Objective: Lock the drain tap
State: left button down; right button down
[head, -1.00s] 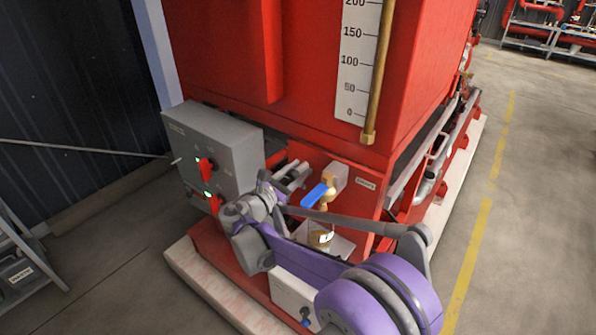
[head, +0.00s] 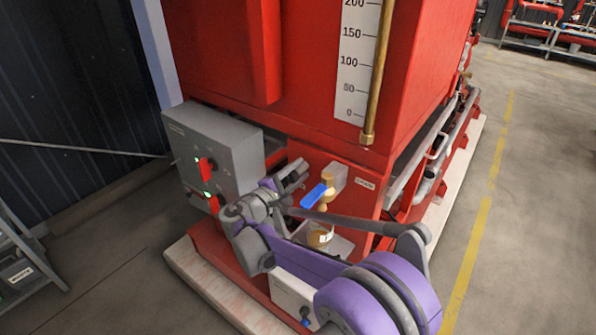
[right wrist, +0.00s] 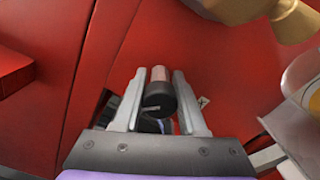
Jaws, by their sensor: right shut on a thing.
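The drain tap is a brass valve (head: 327,180) with a blue lever (head: 314,196), on the low red panel under the tank. Its brass body shows at the upper right of the right wrist view (right wrist: 285,14). My right gripper (head: 297,170) is just left of the lever, apart from the tap. In the right wrist view, its two fingers (right wrist: 159,90) are shut on a small cylinder (right wrist: 158,96) with a black slotted end and a pinkish shaft. In the head view the cylinder cannot be made out. My left gripper is not in view.
A grey control box (head: 218,145) with red switches stands close left of my right gripper. Below the tap, an amber labelled container (head: 319,236) sits on a small ledge. The red tank (head: 330,60) rises above. Open floor (head: 535,200) lies to the right.

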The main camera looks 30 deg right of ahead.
jog(key=m, duration=0.4)
jog(key=shift+f+m+p, duration=0.1)
jog(key=shift+m+p, duration=0.25)
jog(key=shift+m, duration=1.85)
jog(key=shift+c, duration=2.3)
grip_release()
jog(key=v, duration=1)
jog(key=shift+s+a+b, duration=0.2)
jog(key=shift+a+b, duration=0.15)
jog(key=shift+b, duration=0.1)
